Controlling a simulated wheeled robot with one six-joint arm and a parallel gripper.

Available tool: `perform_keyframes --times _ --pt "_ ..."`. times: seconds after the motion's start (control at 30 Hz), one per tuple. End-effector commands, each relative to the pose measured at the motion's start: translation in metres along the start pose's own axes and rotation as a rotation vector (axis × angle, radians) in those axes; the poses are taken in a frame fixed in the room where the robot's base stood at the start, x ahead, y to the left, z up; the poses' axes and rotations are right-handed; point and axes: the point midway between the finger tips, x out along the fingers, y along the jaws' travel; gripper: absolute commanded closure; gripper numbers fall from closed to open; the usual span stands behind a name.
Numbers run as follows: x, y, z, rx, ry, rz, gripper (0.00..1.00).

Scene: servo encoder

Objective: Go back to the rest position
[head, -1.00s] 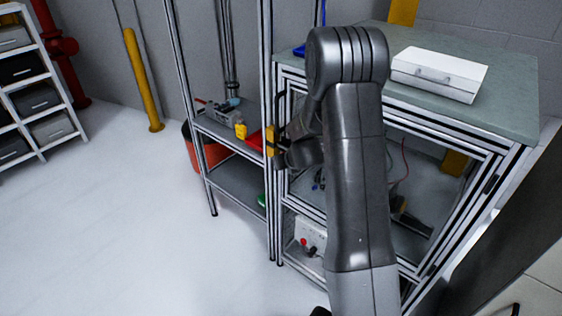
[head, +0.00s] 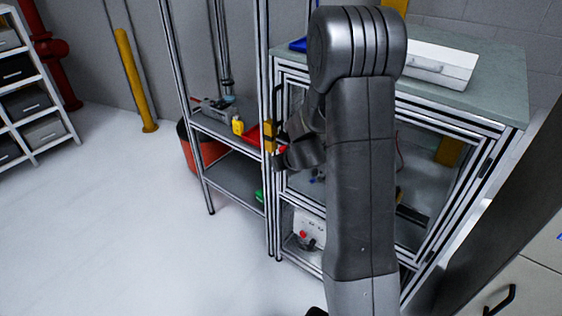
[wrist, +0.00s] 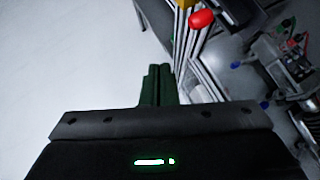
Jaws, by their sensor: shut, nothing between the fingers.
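My gripper (wrist: 158,86) shows in the wrist view as two dark fingers side by side, shut and empty. They point down toward the pale floor (wrist: 70,60), just left of the aluminium frame posts (wrist: 188,75). In the head view my grey arm rises in front of the workstation (head: 478,92), with its wrist bent down on the left side beside the frame. The fingertips cannot be made out in the head view.
A shelf rack (head: 235,180) stands left of the workstation, holding a yellow bottle (head: 238,125). A white case (head: 440,64) lies on the worktop. A red knob (wrist: 201,19) is near the posts in the wrist view. Open floor (head: 110,220) lies to the left.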

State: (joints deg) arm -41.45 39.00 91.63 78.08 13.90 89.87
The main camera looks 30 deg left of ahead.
Motion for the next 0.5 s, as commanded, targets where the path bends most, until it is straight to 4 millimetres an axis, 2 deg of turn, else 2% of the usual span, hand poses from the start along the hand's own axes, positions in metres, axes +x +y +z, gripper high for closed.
perform_keyframes --times 0.2,0.33,0.5 --pt "-0.034 0.015 0.004 -0.001 -0.001 0.002 1.00" --pt "-0.046 0.020 0.004 -0.002 0.000 0.002 1.00" --pt "-0.051 0.022 0.003 -0.001 0.001 0.002 1.00"
